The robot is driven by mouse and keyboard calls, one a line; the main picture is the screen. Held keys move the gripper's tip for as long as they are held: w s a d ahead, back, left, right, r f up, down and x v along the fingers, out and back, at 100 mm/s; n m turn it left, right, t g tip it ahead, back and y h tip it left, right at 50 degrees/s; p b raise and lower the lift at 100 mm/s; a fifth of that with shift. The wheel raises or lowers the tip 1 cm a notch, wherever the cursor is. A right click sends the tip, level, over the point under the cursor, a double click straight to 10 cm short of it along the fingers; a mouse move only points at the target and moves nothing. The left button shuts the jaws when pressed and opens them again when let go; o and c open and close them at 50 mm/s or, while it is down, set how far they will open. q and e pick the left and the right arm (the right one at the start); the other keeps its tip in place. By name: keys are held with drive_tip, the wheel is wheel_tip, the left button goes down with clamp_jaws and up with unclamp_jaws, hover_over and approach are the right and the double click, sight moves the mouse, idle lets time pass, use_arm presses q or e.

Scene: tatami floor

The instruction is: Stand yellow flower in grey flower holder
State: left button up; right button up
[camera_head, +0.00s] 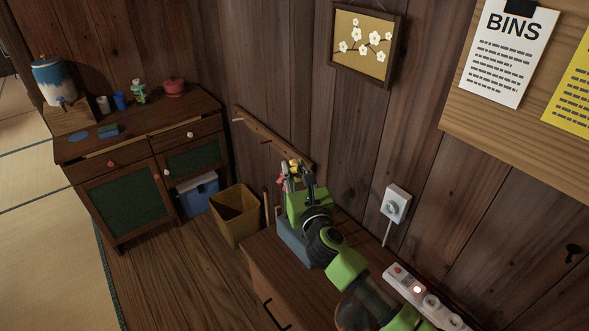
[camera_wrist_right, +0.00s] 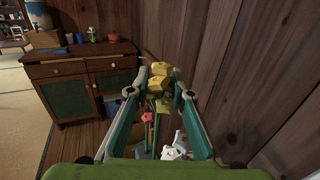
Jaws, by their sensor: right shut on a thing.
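My right gripper (camera_head: 298,172) is shut on the yellow flower (camera_head: 294,164), whose yellow head shows among the fingers. In the right wrist view, the yellow flower (camera_wrist_right: 158,78) shows between the fingertips of the right gripper (camera_wrist_right: 160,85). A blue-grey block-shaped container (camera_head: 293,246), perhaps the grey flower holder, stands on the wooden cabinet, under and partly behind my gripper. Its opening is hidden. A pink flower (camera_wrist_right: 150,117) and a white flower (camera_wrist_right: 173,153) show low between the fingers in the wrist view. My left gripper is not in view.
A yellow-brown bin (camera_head: 236,216) and a blue-and-white box (camera_head: 198,194) stand beyond the cabinet (camera_head: 262,268). A peg rail (camera_head: 272,138) is on the wooden wall close behind the gripper. A power strip (camera_head: 425,295) lies at the right.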

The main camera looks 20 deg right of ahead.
drive_tip(key=shift+f, duration=0.4)
drive_tip(key=o, duration=0.9)
drive_tip(key=shift+s, duration=0.15)
drive_tip(key=s, duration=1.1)
drive_tip(key=shift+s+a+r, duration=0.1)
drive_tip(key=shift+s+a, duration=0.2)
drive_tip(key=shift+s, duration=0.1)
